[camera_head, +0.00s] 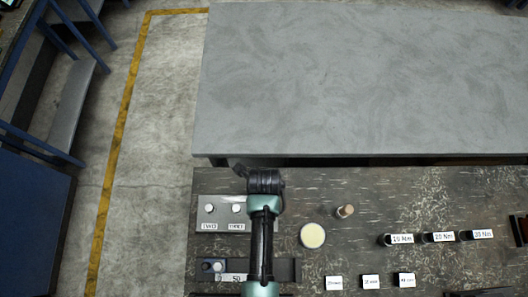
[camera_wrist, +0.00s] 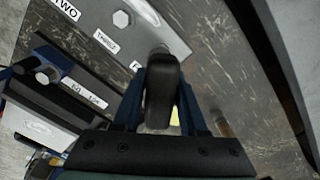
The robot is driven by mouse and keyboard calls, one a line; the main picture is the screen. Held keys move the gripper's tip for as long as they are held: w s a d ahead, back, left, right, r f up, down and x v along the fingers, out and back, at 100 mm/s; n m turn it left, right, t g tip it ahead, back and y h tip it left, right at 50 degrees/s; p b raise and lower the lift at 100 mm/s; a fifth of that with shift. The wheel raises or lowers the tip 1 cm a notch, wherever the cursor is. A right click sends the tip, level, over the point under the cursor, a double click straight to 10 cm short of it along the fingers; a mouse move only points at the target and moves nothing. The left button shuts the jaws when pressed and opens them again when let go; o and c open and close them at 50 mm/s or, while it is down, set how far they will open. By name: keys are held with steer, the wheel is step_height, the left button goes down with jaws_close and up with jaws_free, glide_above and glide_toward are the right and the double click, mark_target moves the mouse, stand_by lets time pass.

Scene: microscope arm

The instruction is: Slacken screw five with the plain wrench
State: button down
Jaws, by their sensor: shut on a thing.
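My gripper (camera_wrist: 160,108) is shut on a black-handled tool (camera_wrist: 162,92), which looks like the plain wrench; its working end is not clear. In the head view my gripper (camera_head: 262,182) is above the far edge of a grey screw plate (camera_head: 200,219). The plate also shows in the wrist view (camera_wrist: 85,18), with a hex screw (camera_wrist: 121,18) by a label reading THREE and another label reading TWO. A partly covered label (camera_wrist: 136,66) begins with what may be an F. I cannot make out screw five; the tool and my arm cover that part of the plate.
A round cream-topped thing (camera_head: 312,235) and a small brown upright piece (camera_head: 345,211) stand right of my arm. Dark tools with Nm labels (camera_head: 402,239) lie further right, with white size cards (camera_head: 371,281) in front. A bare grey table (camera_head: 360,80) lies beyond.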

steer(key=shift+f+b, duration=1.05)
steer(key=shift+f, duration=0.45)
stand_by(0.6)
steer(key=shift+r+n+p, duration=0.1)
steer(key=shift+n+p, duration=0.3)
steer(key=shift+n, duration=1.6)
steer(key=shift+n+p, duration=0.4)
steer(key=shift+n, duration=1.6)
